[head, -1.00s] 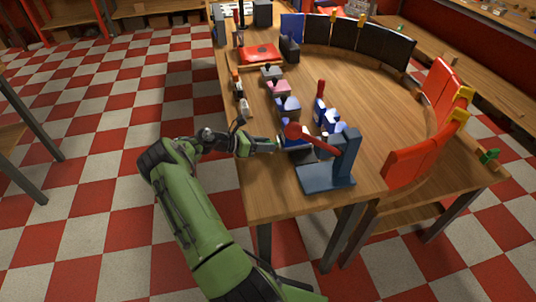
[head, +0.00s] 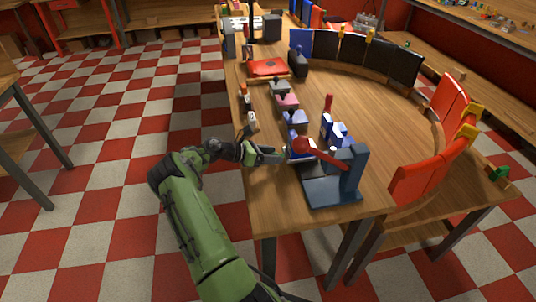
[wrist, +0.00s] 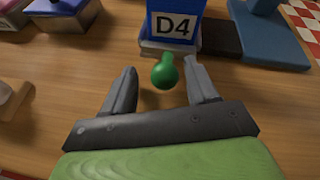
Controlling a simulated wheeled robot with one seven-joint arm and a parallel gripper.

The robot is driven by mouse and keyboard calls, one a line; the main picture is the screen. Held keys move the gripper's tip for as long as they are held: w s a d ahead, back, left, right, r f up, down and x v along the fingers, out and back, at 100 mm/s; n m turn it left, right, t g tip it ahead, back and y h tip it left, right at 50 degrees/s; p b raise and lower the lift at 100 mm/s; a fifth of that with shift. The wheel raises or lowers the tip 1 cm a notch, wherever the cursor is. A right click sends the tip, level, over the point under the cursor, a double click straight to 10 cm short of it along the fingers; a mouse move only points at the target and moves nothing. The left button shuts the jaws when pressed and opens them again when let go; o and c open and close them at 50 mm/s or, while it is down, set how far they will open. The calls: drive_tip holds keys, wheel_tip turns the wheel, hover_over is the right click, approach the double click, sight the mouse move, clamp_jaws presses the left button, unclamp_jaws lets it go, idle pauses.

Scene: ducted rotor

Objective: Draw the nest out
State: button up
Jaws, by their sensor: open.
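In the wrist view, a green ball knob (wrist: 165,72) on a short stem sticks out toward me from the low front of a blue block labelled D4 (wrist: 175,22), which sits on a grey base. My gripper (wrist: 161,66) is open, with one finger on each side of the knob and a gap visible on both sides. No part is labelled as a nest. In the head view, my gripper (head: 280,157) is at the table's left edge, beside a blue press-like stand (head: 347,180) with a red ball-ended lever (head: 322,153). The stand and lever partly hide the D4 block there.
Several small coloured blocks with dark knobs, including a pink one (head: 286,101), stand in a row along the table (head: 370,118). A red tray (head: 267,67) lies farther back. Upright black and red panels (head: 413,182) curve along the right side. Checkered floor is free at left.

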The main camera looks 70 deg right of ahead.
drive_tip(key=p+v, duration=0.2)
drive_tip(key=v, duration=1.3)
drive_tip(key=shift+w+a+r, duration=0.15)
drive_tip(key=shift+w+r, duration=0.05)
drive_tip(key=shift+w, duration=0.1)
drive_tip(key=w+a+r+m+t+y, duration=0.1)
drive_tip(key=a+r+m+t+y, duration=0.15)
drive_tip(key=a+r, duration=0.4)
drive_tip(key=w+a+r+m+t+y, duration=0.1)
drive_tip(key=a+r+m+t, duration=0.2)
drive_tip(key=a, duration=0.6)
drive_tip(key=a+r+m+t+y, duration=0.2)
drive_tip(key=a+r+t, duration=0.25)
drive_tip(key=a, duration=0.25)
drive_tip(key=s+a+r+t+y, duration=0.1)
drive_tip(key=s+a+t, duration=0.1)
drive_tip(key=s+a, duration=0.2)
drive_tip(key=s+a+r+m+t+y, duration=0.1)
drive_tip(key=s+a+t, duration=0.1)
drive_tip(key=a, duration=0.7)
drive_tip(key=s+a+r+m+t+y, duration=0.1)
drive_tip(key=s+a+r+t, duration=0.1)
drive_tip(key=s+a, duration=0.3)
drive_tip(key=shift+s+a+p, duration=0.3)
drive_tip(key=shift+a, duration=0.9)
drive_tip(key=shift+d+m, duration=0.15)
drive_tip(key=shift+m, duration=0.1)
